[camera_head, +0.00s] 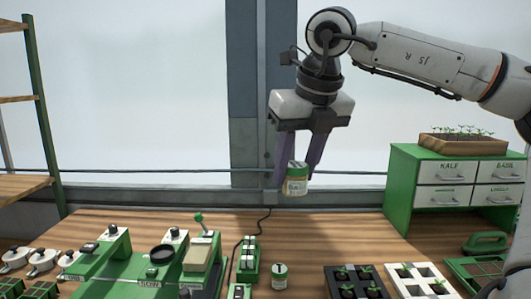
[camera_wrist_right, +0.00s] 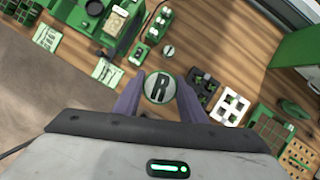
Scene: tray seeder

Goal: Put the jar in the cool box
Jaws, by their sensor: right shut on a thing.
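A second small green-and-white jar (camera_head: 279,275) stands on the table below. I cannot clearly pick out a cool box; a green handled object (camera_head: 485,243) lies at the right. My left gripper is not in view.
A green cabinet (camera_head: 399,190) with labelled white drawers stands at the right, a seedling box (camera_head: 465,146) on top. Seeder equipment (camera_head: 135,270) fills the left front. A black tray (camera_head: 338,289) and a white tray (camera_head: 435,273) sit front right. Bare wood (camera_head: 340,235) lies behind them.

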